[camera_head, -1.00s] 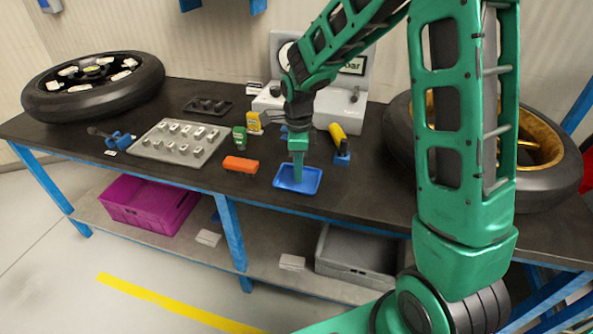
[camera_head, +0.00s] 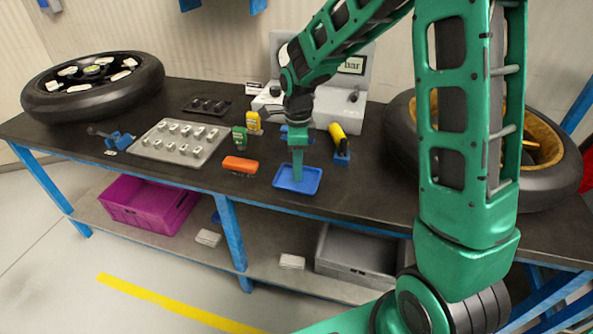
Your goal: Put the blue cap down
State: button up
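My gripper (camera_head: 298,178) points straight down at a small blue tray (camera_head: 310,187) on the dark workbench. Its fingertips are over or inside the tray. The fingers look close together, but their gap is too small to make out. I cannot make out the blue cap; if it is at the fingertips, it is hidden or blends with the blue tray.
On the workbench (camera_head: 255,199) are an orange block (camera_head: 240,164), a grey tray of small parts (camera_head: 180,142), green (camera_head: 239,138) and yellow (camera_head: 254,123) bottles, and a yellow-handled tool (camera_head: 337,132).

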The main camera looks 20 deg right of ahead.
notch_tip(320, 180, up, 10)
jog(key=shift+r, duration=0.15)
jog(key=s+d+r+n, duration=0.3)
jog(key=s+d+n, duration=0.5)
jog(key=s+d, duration=0.6)
jog(key=s+d+f+n, duration=0.1)
jog(key=s+d+n, duration=0.2)
jog(key=s, duration=1.4)
jog(key=n, duration=0.4)
jog(key=shift+s+d+f+n, duration=0.2)
jog(key=shift+s+f+n, duration=0.05)
jog(key=shift+f+n, duration=0.15)
jog(key=shift+w+f, duration=0.25)
jog(key=shift+w, duration=0.4)
